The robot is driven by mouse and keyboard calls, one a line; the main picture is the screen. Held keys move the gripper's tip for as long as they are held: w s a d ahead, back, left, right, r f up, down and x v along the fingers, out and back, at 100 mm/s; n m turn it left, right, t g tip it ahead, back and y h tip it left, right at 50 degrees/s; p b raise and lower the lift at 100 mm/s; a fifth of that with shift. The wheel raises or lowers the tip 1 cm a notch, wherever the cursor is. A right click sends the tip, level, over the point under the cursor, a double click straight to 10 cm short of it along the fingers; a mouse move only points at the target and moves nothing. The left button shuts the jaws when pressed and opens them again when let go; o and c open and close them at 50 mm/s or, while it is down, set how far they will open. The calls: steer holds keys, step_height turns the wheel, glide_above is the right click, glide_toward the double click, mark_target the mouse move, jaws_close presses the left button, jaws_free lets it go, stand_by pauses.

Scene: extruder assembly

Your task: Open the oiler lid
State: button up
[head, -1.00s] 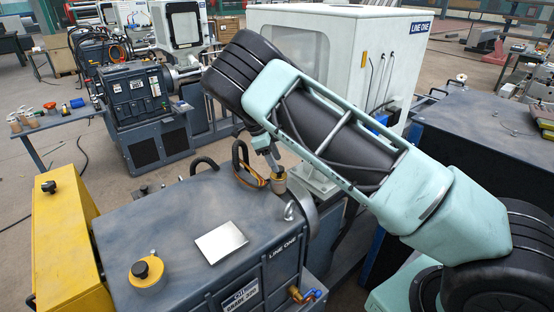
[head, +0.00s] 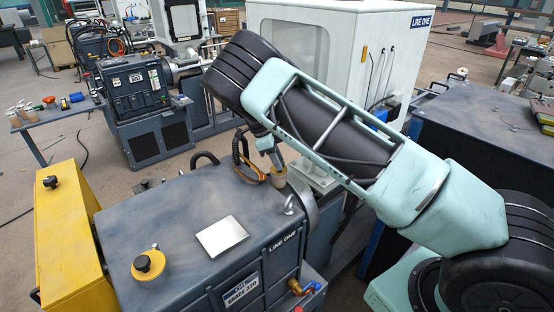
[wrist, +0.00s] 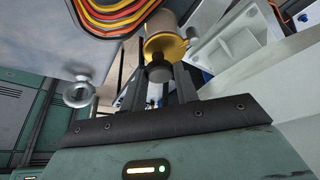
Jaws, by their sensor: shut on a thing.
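The oiler (head: 279,180) is a small tan, brass-coloured cup standing upright on the near machine's top, by its far right corner. In the wrist view its body (wrist: 165,20) shows at the top, with a gold lid (wrist: 166,47) and a dark round knob (wrist: 159,72). My gripper (wrist: 157,75) is shut on the knob, with one dark finger on either side. In the head view my gripper (head: 274,156) reaches down to the oiler from above. The lid looks seated on the cup, but the angle does not show whether there is a gap.
Orange and dark cables (head: 250,172) run close beside the oiler. A metal lifting eye (head: 289,205) stands in front of it. A yellow cap (head: 148,264) and a bright plate (head: 221,236) are on the machine top. A white cabinet (head: 350,30) stands behind.

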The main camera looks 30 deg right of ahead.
steer(key=n+b, duration=0.1)
steer(key=d+n+t+b, duration=0.1)
steer(key=n, duration=0.1)
steer(key=shift+s+f+h+b, duration=0.15)
steer(key=shift+h+b, duration=0.15)
steer(key=shift+b, duration=0.05)
steer(key=d+n+t+b, duration=0.1)
steer(key=n+b, duration=0.1)
steer(key=shift+d+n, duration=0.15)
steer(key=shift+n, duration=0.15)
steer(key=shift+d+n+t+b, duration=0.5)
steer(key=shift+n+b, duration=0.25)
steer(key=shift+n, duration=0.4)
steer(key=shift+d+n+t+b, duration=0.45)
steer(key=shift+n+b, duration=0.25)
steer(key=shift+n, duration=0.45)
steer(key=shift+w+r, duration=0.2)
steer(key=o, duration=1)
steer(key=shift+c, duration=0.2)
steer(key=b+v, duration=0.3)
steer(key=v, duration=1.4)
steer(key=shift+b, duration=0.35)
